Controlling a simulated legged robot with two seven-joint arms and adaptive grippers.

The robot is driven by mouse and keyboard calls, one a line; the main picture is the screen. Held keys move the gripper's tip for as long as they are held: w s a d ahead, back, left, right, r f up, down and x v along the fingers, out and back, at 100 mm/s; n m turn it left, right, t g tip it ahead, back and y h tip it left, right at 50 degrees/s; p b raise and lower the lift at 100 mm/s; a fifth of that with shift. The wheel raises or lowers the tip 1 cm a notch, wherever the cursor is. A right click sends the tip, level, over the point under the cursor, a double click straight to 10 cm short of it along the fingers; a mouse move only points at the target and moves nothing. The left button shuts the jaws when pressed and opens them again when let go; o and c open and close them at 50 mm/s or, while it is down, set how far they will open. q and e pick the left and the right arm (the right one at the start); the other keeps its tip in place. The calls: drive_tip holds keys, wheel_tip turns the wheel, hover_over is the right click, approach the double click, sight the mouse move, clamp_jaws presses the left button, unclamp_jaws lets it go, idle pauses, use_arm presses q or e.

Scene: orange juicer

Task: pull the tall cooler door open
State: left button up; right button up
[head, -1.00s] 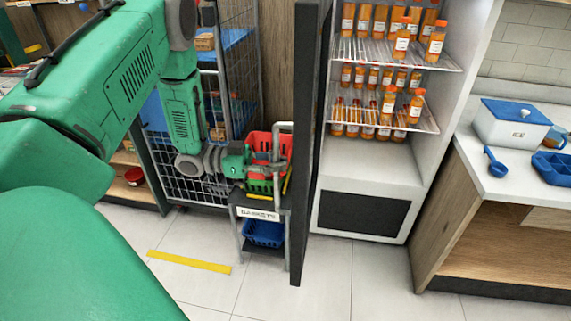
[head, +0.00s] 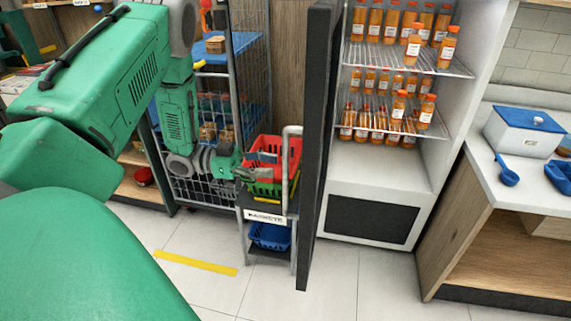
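The tall cooler's dark door (head: 322,150) stands swung out from the cooler (head: 400,178), seen nearly edge-on. The cooler's front is uncovered, and its shelves show. The grey bar handle (head: 288,165) is on the door's left side. My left gripper (head: 262,168) is just left of the handle, with a gap between them. Its fingers look spread and nothing shows between them, with the baskets behind. My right gripper is not in view.
Several orange juice bottles (head: 412,50) stand on the cooler's shelves. A stand with red (head: 284,148) and blue baskets (head: 270,236) is behind the gripper. A wire cage (head: 250,90) is farther back. A counter (head: 480,175) stands right of the cooler. Floor in front is clear.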

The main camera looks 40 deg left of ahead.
use_arm(q)
drive_tip(key=v, duration=0.6)
drive_tip(key=shift+s, duration=0.25)
drive_tip(key=shift+a, duration=0.1)
